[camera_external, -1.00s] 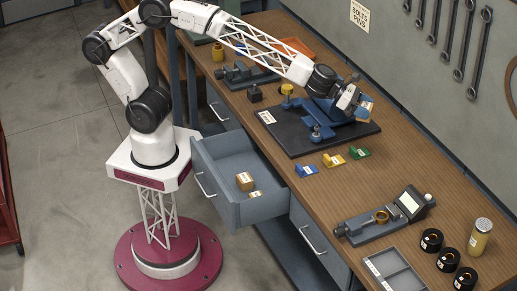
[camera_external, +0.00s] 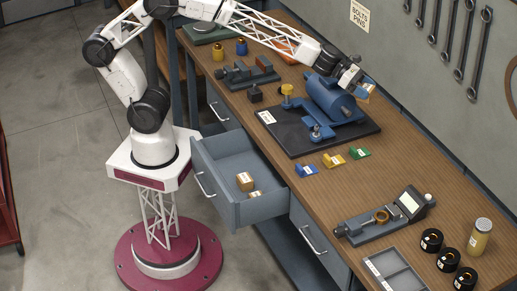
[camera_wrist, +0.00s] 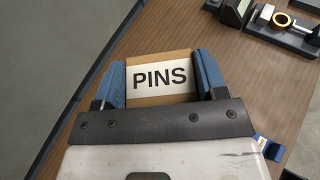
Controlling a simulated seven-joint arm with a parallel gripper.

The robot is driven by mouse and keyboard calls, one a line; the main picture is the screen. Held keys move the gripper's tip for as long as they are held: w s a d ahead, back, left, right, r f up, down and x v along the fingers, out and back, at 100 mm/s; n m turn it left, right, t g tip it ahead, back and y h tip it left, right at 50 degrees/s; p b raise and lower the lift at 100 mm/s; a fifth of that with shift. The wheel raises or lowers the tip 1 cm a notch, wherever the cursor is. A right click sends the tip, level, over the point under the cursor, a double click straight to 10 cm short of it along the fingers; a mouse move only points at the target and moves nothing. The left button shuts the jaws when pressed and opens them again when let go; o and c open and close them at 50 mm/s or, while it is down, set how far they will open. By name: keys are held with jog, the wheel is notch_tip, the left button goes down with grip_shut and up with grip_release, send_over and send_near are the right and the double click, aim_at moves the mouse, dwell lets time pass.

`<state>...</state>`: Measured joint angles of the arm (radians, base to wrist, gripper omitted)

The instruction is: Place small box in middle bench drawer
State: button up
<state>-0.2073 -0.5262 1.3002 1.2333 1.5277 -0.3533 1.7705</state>
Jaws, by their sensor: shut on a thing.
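My gripper (camera_wrist: 160,85) is shut on a small brown cardboard box (camera_wrist: 160,99) with a white "PINS" label, blue fingers on its two sides. In the external view the box (camera_external: 369,88) shows partly beyond my gripper (camera_external: 357,82), held above the back part of the bench near the blue cylinder. The middle bench drawer (camera_external: 262,209) is pulled open, in front and to the left of the gripper in that view. A brown box (camera_external: 245,181) and a smaller, flatter pale item (camera_external: 255,195) lie inside it, and much of its floor is bare.
A blue cylindrical fixture (camera_external: 333,98) on a black plate (camera_external: 290,142) stands below my gripper. The wall (camera_external: 420,95) rises behind the bench.

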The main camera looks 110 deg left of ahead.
jog(key=s+a+m+g+h, duration=0.4)
jog(key=s+a+m+h, duration=0.3)
jog(key=s+a, duration=2.35)
notch_tip(320, 180, down, 13)
jog(key=shift+s+d, duration=0.2)
jog(key=shift+s, duration=0.2)
jog(key=shift+f, duration=0.15)
jog(key=shift+f, duration=3.1)
jog(key=shift+f, duration=1.85)
jog(key=shift+f, duration=0.1)
